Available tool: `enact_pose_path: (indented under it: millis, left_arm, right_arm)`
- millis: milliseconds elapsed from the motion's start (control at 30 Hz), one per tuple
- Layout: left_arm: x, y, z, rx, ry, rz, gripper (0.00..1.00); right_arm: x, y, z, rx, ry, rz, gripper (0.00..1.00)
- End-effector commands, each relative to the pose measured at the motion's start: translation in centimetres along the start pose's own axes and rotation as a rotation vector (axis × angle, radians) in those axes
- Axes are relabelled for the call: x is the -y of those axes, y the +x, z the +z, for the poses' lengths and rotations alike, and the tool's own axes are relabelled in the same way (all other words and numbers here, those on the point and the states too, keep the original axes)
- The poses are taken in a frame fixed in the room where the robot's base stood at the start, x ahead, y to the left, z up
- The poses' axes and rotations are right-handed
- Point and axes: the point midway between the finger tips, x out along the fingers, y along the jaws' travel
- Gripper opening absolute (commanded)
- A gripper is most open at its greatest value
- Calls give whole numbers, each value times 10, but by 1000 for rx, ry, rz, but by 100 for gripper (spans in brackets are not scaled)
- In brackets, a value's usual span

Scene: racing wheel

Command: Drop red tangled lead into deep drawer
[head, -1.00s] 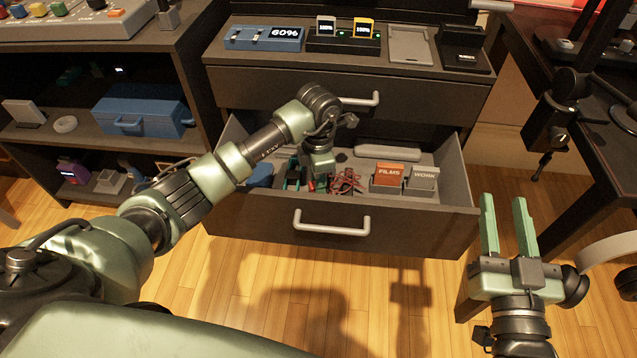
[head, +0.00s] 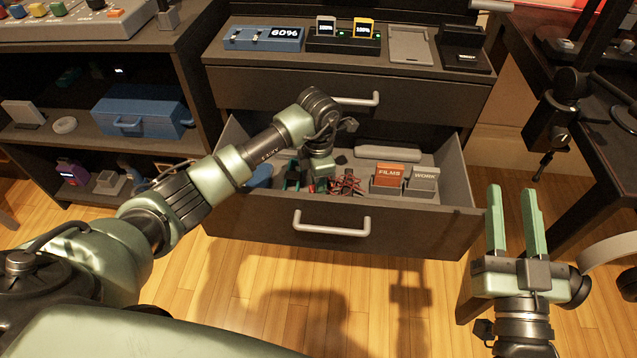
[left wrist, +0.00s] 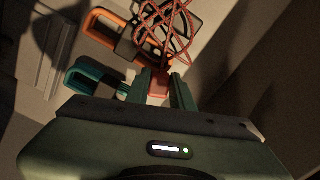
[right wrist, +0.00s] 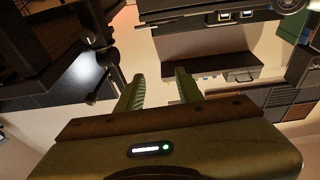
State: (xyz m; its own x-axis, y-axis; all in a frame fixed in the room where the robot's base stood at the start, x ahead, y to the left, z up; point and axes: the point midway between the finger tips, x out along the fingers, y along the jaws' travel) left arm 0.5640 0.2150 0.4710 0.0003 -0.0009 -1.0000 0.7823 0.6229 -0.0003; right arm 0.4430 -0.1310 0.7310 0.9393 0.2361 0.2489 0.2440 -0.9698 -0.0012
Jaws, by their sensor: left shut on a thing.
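The red tangled lead (head: 347,184) is a loose nest of thin red strands inside the open deep drawer (head: 408,233). My left gripper (head: 321,186) is down in the drawer at the tangle's left side. In the left wrist view, its fingers (left wrist: 168,88) are closed on a reddish piece of the lead, and the tangle (left wrist: 168,30) spreads beyond the tips. I cannot tell whether the tangle rests on the drawer floor. My right gripper (head: 512,190) is open and empty, right of the drawer; its spread fingers (right wrist: 160,80) show in the right wrist view.
Teal and orange-handled tools (left wrist: 95,75) lie beside the tangle. An orange FILMS box (head: 389,175) and a grey WORK box (head: 423,178) stand to its right. The shut upper drawer (head: 290,92) overhangs the back. A dark desk (head: 575,190) stands at right.

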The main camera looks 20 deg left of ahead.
Motion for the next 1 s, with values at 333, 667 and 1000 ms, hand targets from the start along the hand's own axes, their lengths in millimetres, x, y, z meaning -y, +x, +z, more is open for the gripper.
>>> enact_pose_path:
  millis: [333,667,1000]
  left_arm:
    - [0,4,0,-1,0,1,0]
    - [0,4,0,-1,0,0,45]
    - [0,-2,0,1,0,0,45]
  right_arm:
    - [2,2,-12,-62,1,-4,36]
    - [2,3,-13,-67,1,-6,36]
    - [1,0,1,12,3,-2,36]
